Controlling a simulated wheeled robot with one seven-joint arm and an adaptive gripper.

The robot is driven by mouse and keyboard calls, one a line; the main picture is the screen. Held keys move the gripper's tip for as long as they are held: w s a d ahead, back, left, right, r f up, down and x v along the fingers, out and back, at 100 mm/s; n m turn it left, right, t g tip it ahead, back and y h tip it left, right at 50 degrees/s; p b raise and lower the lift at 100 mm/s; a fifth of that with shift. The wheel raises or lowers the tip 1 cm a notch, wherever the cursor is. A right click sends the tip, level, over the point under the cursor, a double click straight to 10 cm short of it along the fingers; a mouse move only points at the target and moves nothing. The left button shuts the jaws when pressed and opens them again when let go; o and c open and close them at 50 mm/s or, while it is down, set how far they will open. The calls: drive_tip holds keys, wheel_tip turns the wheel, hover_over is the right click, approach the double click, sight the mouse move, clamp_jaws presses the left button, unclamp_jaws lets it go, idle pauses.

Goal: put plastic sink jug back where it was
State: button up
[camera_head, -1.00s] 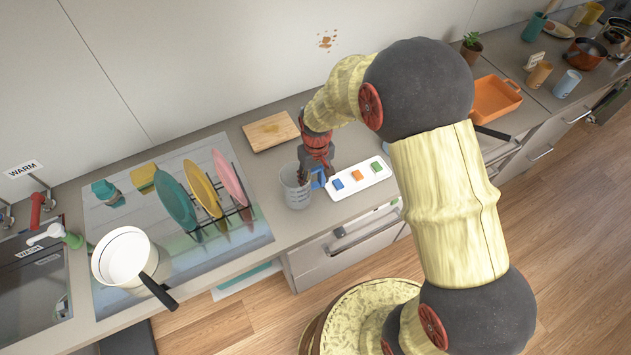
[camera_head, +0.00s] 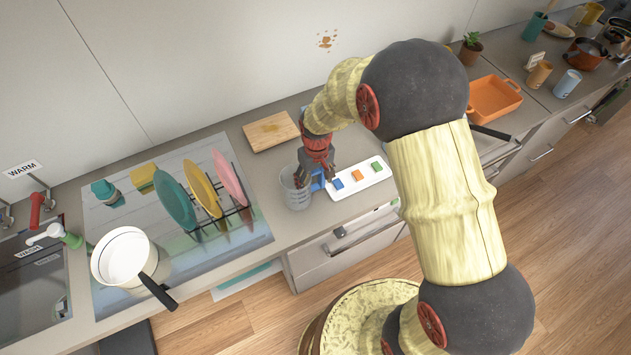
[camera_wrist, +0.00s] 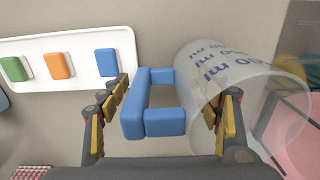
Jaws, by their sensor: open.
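The plastic jug (camera_head: 296,190) is clear and grey with blue measuring marks and a blue handle (camera_head: 318,181). It stands upright on the counter, between the dish rack and the white button panel. My gripper (camera_head: 313,178) is at the jug's handle side, pointing down. In the wrist view, the blue handle (camera_wrist: 150,105) lies between the spread fingers of my gripper (camera_wrist: 165,112). The right finger overlaps the clear jug wall (camera_wrist: 235,85); I cannot tell whether it is inside or touching. The left finger is apart from the handle.
A white panel with blue, orange and green buttons (camera_head: 352,187) lies right of the jug. A wooden board (camera_head: 271,131) lies behind. The dish rack with plates (camera_head: 205,195) and a white pan (camera_head: 124,255) are left. Bare counter lies in front of the jug.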

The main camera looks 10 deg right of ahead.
wheel_tip(320, 180, up, 13)
drive_tip(key=shift+d+f+p, duration=0.15)
drive_tip(key=shift+p, duration=0.5)
drive_tip(key=s+d+r+m+t, duration=0.1)
drive_tip(key=s+d+r, duration=0.3)
drive_tip(key=s+r, duration=0.6)
drive_tip(key=s+d+r+m+t, duration=0.2)
drive_tip(key=s+d+r+t, duration=0.2)
drive_tip(key=s+r, duration=0.7)
drive_tip(key=shift+s+r+t, duration=0.3)
drive_tip(key=shift+s, duration=0.1)
wheel_tip(320, 180, down, 9)
drive_tip(key=b, duration=0.9)
drive_tip(key=shift+f, duration=0.1)
